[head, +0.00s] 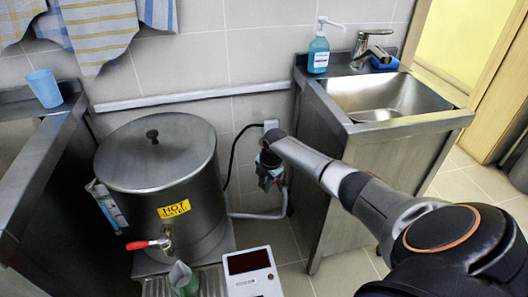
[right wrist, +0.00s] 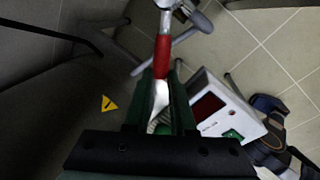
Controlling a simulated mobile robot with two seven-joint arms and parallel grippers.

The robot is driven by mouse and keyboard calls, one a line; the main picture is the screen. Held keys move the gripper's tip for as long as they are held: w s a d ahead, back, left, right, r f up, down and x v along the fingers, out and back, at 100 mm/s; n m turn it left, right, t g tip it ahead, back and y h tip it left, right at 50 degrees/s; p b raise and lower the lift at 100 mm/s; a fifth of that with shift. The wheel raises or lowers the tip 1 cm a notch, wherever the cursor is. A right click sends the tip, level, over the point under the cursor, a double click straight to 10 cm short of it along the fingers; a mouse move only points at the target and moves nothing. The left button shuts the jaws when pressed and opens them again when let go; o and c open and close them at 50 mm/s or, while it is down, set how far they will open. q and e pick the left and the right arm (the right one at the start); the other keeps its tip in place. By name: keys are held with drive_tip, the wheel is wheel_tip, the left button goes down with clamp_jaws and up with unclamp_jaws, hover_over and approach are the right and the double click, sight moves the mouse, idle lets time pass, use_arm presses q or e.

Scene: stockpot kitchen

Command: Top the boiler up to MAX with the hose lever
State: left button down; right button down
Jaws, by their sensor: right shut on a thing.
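The steel boiler (head: 165,200) stands at left centre with its lid on and a yellow HOT WATER label. A gauge (head: 108,207) shows on its left side; I cannot read its level or a MAX mark. My right gripper (head: 268,172) is between the boiler and the sink cabinet, near the wall. In the right wrist view my right gripper (right wrist: 160,90) is shut on a red lever (right wrist: 162,55), which joins a metal valve (right wrist: 175,8). In the head view this lever is hidden by the gripper and arm. My left gripper is not in view.
A grey pipe (head: 262,214) and black cable run behind. The sink cabinet (head: 345,180) stands right of my gripper.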

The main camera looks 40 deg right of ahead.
drive_tip(key=c, duration=0.8)
unclamp_jaws()
drive_tip(key=shift+o, duration=0.2)
drive_tip(key=shift+r, duration=0.25)
use_arm(q)
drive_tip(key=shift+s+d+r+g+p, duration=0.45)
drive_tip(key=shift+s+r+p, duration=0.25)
drive_tip(key=shift+p, duration=1.45)
use_arm(e)
wheel_tip(320, 180, up, 12)
drive_tip(key=s, duration=0.2)
drive_tip(key=shift+s, duration=0.25)
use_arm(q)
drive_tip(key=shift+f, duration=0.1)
use_arm(e)
drive_tip(key=shift+f, duration=0.15)
